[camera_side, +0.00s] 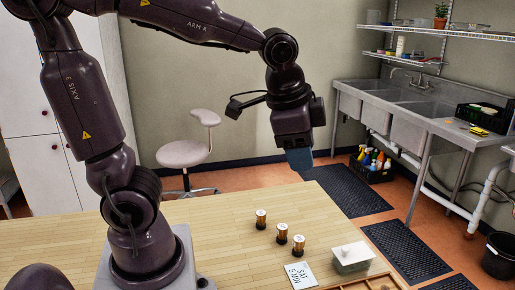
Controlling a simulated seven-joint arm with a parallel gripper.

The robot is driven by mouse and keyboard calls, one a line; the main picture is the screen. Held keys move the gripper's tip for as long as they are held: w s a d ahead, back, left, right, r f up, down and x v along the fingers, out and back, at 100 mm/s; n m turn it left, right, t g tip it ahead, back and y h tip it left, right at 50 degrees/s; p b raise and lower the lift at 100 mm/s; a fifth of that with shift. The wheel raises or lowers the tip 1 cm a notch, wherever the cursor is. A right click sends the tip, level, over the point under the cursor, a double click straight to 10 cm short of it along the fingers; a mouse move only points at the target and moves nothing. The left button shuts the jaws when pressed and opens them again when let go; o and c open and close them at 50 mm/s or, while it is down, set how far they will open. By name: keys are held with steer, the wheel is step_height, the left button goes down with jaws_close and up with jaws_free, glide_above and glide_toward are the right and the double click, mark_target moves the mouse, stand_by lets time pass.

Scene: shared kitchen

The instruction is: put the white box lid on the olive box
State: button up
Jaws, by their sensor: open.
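The white box lid (351,251), with a small knob on top, sits over the olive box (354,268) near the front right of the wooden table. The lid looks seated on the box, but at this size I cannot tell whether it is fully flush. My gripper (300,168) is high above the far edge of the table, up and to the left of the box, well apart from it. It is open, pointing down, and I see nothing held in it.
Three small dark-and-copper jars (282,233) stand left of the box. A white card marked "SAT 5 MIN" (300,275) lies in front of them. A wooden compartment tray (395,281) is at the front edge. The table's left and middle (215,225) are clear.

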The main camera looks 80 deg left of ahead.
steer(key=s+r+n+t+h, duration=0.1)
steer(key=s+n+t, duration=0.1)
steer(key=s+n, duration=0.3)
steer(key=shift+s+d, duration=0.25)
steer(key=shift+s, duration=1.15)
